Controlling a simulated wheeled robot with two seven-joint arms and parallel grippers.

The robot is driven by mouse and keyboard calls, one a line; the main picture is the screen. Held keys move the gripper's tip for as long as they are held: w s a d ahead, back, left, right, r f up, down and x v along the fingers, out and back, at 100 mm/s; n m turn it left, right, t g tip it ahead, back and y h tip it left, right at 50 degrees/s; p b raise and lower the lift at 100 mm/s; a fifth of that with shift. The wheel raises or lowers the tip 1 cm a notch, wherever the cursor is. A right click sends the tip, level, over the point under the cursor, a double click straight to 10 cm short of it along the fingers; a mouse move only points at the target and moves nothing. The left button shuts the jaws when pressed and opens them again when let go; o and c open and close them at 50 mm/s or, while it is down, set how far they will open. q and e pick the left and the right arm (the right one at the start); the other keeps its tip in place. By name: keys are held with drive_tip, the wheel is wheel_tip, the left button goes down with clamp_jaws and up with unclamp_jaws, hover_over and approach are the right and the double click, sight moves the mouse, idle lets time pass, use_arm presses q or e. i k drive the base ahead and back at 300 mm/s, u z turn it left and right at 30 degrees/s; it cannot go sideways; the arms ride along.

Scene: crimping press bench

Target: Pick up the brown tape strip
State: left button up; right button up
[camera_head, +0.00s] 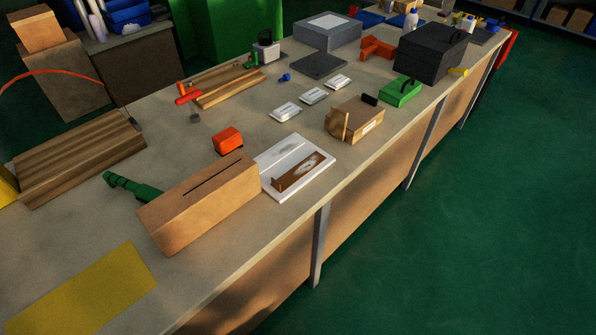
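A brown strip (301,172), which looks like the brown tape strip, lies on a white board (266,160) near the front edge of the bench. It runs diagonally across the lower part of the board, and its left end seems to stick up a little. A dark smudge shows on the board just above it. No gripper is over the strip, and neither of my grippers is in view.
A tan box with a slot (200,204) stands just left of the board. A red-orange block (228,140) is behind it. A small cardboard box (355,118) is to the right. A yellow mat (82,292) lies front left, with bare bench around it.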

sight(303, 169)
drive_tip(key=u, duration=3.5)
drive_tip(key=k, duration=0.7)
drive_tip(key=z, duration=1.55)
